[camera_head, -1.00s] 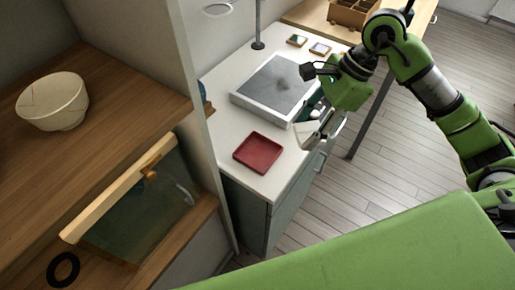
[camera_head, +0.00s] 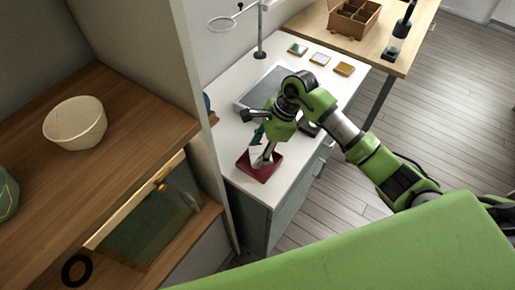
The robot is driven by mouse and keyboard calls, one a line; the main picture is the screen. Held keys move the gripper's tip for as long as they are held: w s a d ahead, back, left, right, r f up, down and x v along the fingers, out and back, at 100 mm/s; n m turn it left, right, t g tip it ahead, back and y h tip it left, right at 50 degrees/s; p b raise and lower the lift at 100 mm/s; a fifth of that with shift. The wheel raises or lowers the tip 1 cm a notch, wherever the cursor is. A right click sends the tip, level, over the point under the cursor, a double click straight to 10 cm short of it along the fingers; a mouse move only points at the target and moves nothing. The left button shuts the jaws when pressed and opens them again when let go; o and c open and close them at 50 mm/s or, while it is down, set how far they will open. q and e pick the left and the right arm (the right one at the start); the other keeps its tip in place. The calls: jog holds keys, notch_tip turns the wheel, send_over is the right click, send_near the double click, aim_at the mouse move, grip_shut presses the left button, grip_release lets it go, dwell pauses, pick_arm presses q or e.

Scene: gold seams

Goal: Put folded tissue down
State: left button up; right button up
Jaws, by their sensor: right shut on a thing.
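My right gripper (camera_head: 266,157) is at the red square tray (camera_head: 261,175) on the white counter. It is shut on the folded tissue (camera_head: 256,156), a small pale piece that shows between and beside the fingers. The tissue is over or in the tray; I cannot tell whether it touches the tray's bottom. The fingers and wrist hide part of the tray and tissue. My left gripper is not in view.
A grey flat panel (camera_head: 254,92) lies behind my arm on the counter (camera_head: 228,128). Several small coloured tiles (camera_head: 320,59) lie at the back, near a stand with a ring (camera_head: 222,23). A cream bowl (camera_head: 75,123) sits on the wooden shelf at left.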

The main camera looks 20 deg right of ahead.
jog(key=shift+f, duration=0.4)
jog(key=shift+f+b, duration=0.65)
jog(key=shift+b, duration=0.15)
jog(key=o, duration=1)
jog(key=shift+r, duration=0.1)
